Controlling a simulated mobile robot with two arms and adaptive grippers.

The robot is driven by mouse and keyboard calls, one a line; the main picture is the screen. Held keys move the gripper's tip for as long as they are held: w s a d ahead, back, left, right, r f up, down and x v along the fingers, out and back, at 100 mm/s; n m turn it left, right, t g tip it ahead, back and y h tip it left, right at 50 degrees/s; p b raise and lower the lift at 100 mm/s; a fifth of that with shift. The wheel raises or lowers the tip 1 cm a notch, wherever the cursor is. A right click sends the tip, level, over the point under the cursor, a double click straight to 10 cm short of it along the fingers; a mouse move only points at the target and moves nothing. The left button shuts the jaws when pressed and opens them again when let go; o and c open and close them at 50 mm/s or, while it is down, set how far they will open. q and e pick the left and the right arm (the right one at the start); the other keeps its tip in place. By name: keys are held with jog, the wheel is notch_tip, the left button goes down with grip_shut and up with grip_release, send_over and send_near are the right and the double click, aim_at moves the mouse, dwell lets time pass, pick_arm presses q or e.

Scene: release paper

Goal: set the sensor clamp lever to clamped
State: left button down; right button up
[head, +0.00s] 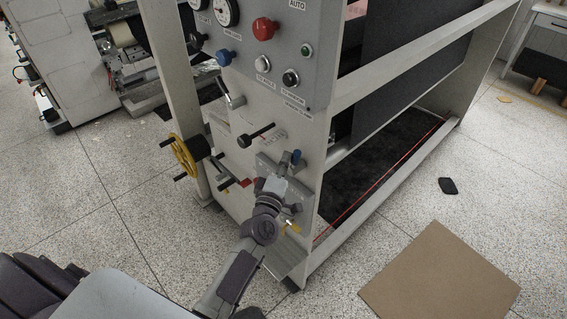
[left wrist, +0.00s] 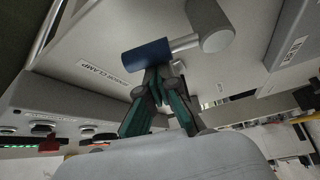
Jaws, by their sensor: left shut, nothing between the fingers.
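The sensor clamp lever is low on the machine's front panel. Its blue end (head: 296,157) shows just beyond my left gripper in the head view. In the left wrist view the lever (left wrist: 147,55) has a blue cylinder joined by a short grey rod to a larger grey round piece. A label (left wrist: 98,72) reading "SENSOR CLAMP" is on the panel beside it. My left gripper (head: 281,181) is shut and empty. In the left wrist view its fingertips (left wrist: 160,74) are at the blue cylinder's lower side; whether they touch is unclear. The gripper partly hides the lever's mount in the head view.
A black-handled lever (head: 256,135), a yellow handwheel (head: 185,156) and a red button (head: 264,29) are on the same machine. Its frame rail (head: 380,190) runs to the right. A brown board (head: 440,275) and a small black piece (head: 447,186) lie on the floor.

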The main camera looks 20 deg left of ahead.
pick_arm(q)
jog(key=s+d+f+m+t+h+b, duration=0.1)
jog(key=d+f+m+h+b, duration=0.1)
jog(key=m+h+b, duration=0.4)
jog(key=s+d+f+m+t+h+b, duration=0.1)
jog(key=d+f+m+h+b, duration=0.2)
jog(key=m+b, duration=0.6)
jog(key=shift+d+m+t+h+b, duration=0.25)
jog(key=shift+m+h, duration=1.15)
jog(key=shift+m, duration=2)
jog(key=shift+s+a+m, duration=0.1)
jog(key=shift+m, duration=0.2)
jog(key=v, duration=1.2)
jog(key=shift+a, duration=0.1)
